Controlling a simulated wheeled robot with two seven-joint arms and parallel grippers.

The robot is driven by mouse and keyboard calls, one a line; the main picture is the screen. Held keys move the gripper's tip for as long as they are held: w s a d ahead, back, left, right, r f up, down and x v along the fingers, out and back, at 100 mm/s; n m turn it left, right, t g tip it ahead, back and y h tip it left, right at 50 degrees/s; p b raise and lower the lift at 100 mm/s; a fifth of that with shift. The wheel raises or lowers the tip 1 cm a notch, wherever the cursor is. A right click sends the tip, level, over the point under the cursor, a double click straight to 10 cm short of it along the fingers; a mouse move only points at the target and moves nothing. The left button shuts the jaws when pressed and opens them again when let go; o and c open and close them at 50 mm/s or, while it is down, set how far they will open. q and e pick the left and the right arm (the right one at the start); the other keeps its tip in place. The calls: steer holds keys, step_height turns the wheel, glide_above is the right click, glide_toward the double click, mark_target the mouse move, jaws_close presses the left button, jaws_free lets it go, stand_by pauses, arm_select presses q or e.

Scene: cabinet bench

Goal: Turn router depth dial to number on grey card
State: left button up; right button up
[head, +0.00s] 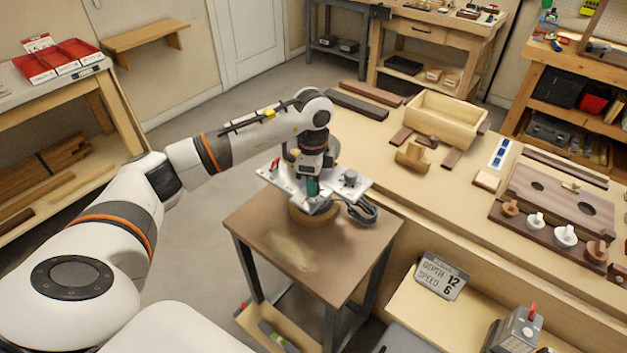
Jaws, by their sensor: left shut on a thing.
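The grey card (442,275) leans on the lower light-wood surface at the bottom right and reads DEPTH 12, SPEED 6. The router (330,207) stands on a small brown-topped table, with a pale metal plate on top and a dark cord beside it. A dark knob (350,178) stands up at the plate's right side. My left gripper (313,188) comes down from above onto the middle of the plate and is shut on the depth dial, which its fingers mostly hide. The dial's number cannot be read. My right gripper is not in view.
The small table (290,248) has bare top in front of the router. The long bench (372,148) behind and to the right holds a wooden box (447,116), wood blocks and a board with several knobs. A grey machine with a red lever (515,329) stands at the bottom right.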

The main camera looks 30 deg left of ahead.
arm_select(q)
steer(key=shift+w+r, duration=0.1)
steer(key=o, duration=0.9)
steer(key=shift+o, duration=0.4)
